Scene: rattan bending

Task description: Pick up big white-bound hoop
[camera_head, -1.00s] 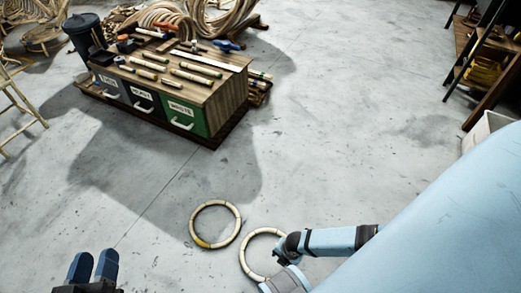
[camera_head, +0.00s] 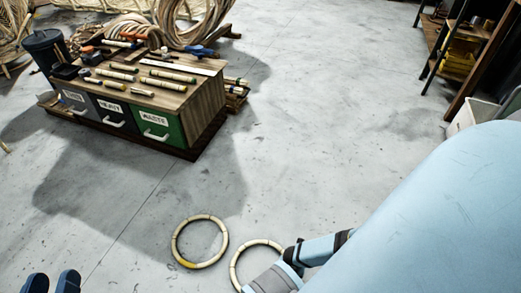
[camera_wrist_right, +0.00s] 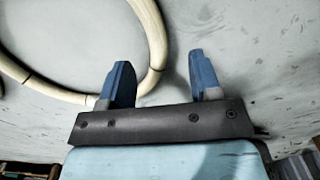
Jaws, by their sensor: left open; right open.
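Two pale wrapped hoops lie flat on the grey floor at the bottom middle of the head view. The left hoop (camera_head: 176,243) has a yellow patch on its lower rim. The right hoop (camera_head: 235,262) looks whitish and is partly covered by my right arm. I cannot tell which is bigger. In the right wrist view, a pale hoop (camera_wrist_right: 154,40) curves across the upper left. My left gripper (camera_head: 52,283) is open and empty at the bottom left corner.
A wooden-topped cabinet (camera_head: 205,105) with labelled bins and tools stands at the upper left. A dark bucket (camera_head: 45,52) is beside it. A shelf (camera_head: 470,60) stands at the upper right. The floor between is clear.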

